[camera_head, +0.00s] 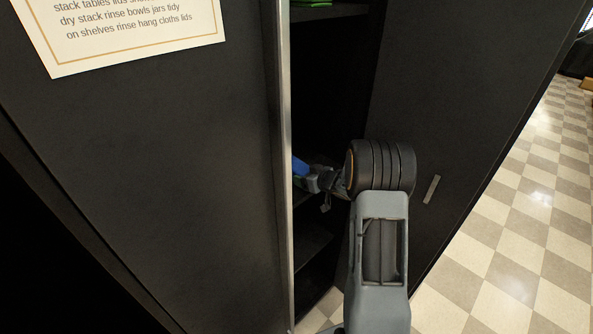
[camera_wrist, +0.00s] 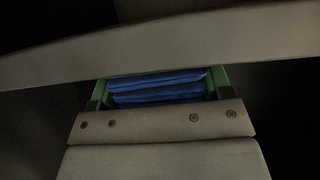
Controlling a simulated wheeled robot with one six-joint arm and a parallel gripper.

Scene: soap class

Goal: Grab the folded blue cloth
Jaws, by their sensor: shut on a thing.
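The folded blue cloth (camera_wrist: 158,88) shows in the wrist view as stacked blue layers between the green-edged fingers of my gripper (camera_wrist: 157,90). My gripper is shut on it. In the head view a small part of the blue cloth (camera_head: 300,167) shows at the cabinet opening, beside my gripper (camera_head: 308,178). The rest of the cloth is hidden behind the cabinet's front edge.
My arm reaches into a dark cabinet with shelves (camera_head: 312,245). A dark panel (camera_head: 150,170) with a pale edge stands close on the left, and another dark panel (camera_head: 455,110) with a handle (camera_head: 432,189) is on the right. A green item (camera_head: 311,3) lies on an upper shelf. Checkered floor (camera_head: 520,210) is clear at right.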

